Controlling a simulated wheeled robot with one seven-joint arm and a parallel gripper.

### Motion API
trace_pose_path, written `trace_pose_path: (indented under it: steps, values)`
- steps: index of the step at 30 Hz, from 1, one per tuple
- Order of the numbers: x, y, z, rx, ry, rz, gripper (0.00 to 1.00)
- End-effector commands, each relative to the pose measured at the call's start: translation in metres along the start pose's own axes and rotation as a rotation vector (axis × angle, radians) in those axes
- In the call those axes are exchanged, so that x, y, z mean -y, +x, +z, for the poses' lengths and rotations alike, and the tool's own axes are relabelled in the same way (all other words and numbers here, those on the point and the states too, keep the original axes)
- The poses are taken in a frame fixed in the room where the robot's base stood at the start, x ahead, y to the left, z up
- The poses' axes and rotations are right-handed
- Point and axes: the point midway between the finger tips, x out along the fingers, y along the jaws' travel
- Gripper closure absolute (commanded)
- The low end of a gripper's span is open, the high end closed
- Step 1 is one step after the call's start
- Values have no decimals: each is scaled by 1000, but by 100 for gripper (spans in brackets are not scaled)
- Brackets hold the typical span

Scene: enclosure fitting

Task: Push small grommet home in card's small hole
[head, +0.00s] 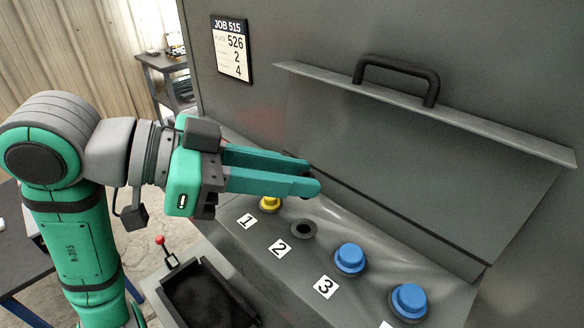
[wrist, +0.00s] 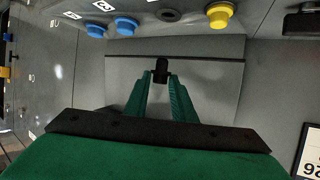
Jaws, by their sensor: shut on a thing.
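My gripper (head: 312,182) reaches in from the left and is above the sloped panel, apart from it. In the wrist view its green fingers are shut on a small black piece, which I take for the small grommet (wrist: 161,69). A dark ring with an opening (head: 303,229) sits by label 2 on the panel; it also shows in the wrist view (wrist: 169,15). I cannot tell whether that ring is a bare hole or a fitted grommet. The job card (head: 233,50) on the wall reads JOB 515, 526, 2 and 4; its small row labels are unreadable.
A yellow plug (head: 269,204) stands by label 1. Blue plugs stand by label 3 (head: 350,259) and farther right (head: 409,301). A raised lid with a black handle (head: 398,74) rises behind the panel. A black tray (head: 203,296) and a red-knobbed lever (head: 160,241) are in front.

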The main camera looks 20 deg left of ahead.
Motion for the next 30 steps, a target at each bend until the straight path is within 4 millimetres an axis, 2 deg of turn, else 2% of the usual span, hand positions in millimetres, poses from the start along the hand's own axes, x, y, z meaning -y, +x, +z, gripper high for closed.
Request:
trace_pose_path:
  steps: [15,21,30]
  values:
    - [0,16,39,-1,-2,-2,100]
    - [0,19,47,0,-1,-2,100]
    - [0,20,49,0,-1,-2,100]
